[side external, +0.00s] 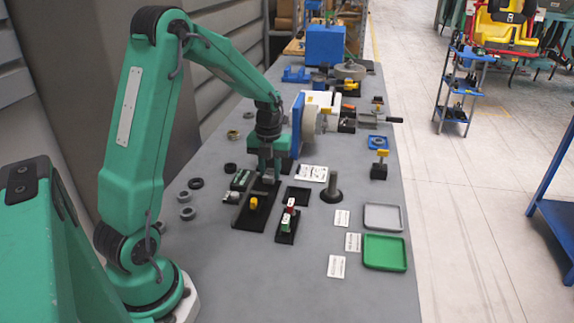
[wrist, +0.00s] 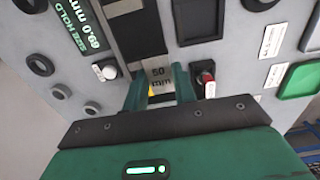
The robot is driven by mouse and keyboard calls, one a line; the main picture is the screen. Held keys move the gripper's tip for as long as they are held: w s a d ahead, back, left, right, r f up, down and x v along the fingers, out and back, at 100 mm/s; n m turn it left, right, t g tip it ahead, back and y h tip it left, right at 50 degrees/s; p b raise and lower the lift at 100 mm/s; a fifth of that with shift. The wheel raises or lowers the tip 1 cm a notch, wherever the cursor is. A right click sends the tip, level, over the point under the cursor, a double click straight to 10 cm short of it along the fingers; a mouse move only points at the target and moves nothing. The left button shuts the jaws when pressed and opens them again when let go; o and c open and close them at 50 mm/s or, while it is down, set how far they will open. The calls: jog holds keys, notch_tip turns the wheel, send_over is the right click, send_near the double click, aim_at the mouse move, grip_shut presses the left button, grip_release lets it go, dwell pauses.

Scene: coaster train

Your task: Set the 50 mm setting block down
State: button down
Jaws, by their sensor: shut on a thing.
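The 50 mm setting block (wrist: 159,75) is grey with "50 mm" printed on it, seen between the fingertips in the wrist view. My gripper (wrist: 161,88) is shut on it. In the side view my gripper (side external: 268,173) points down at the far end of a black fixture plate (side external: 243,217). The block is hard to make out there, and I cannot tell whether its underside touches anything. A bare black square pad (side external: 296,196) lies right of my gripper; it is also in the wrist view (wrist: 198,20).
A display reading 69.0 mm (wrist: 80,25) stands beside the fixture. A red-topped piece (side external: 289,209) stands on a black base close by. A dark post (side external: 331,187), a grey tray (side external: 367,228) and a green tray (side external: 385,253) are to the right. Several dark rings lie left.

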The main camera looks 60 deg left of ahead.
send_over(263, 190)
notch_tip(263, 190, down, 3)
jog(key=shift+d+r, duration=0.1)
jog(key=shift+f, duration=2)
jog(key=shift+f, duration=0.15)
jog(key=c, duration=1.4)
grip_release()
jog(key=shift+s, duration=0.1)
notch_tip(263, 190, up, 12)
jog(key=shift+r, duration=0.2)
jog(key=shift+d, duration=0.1)
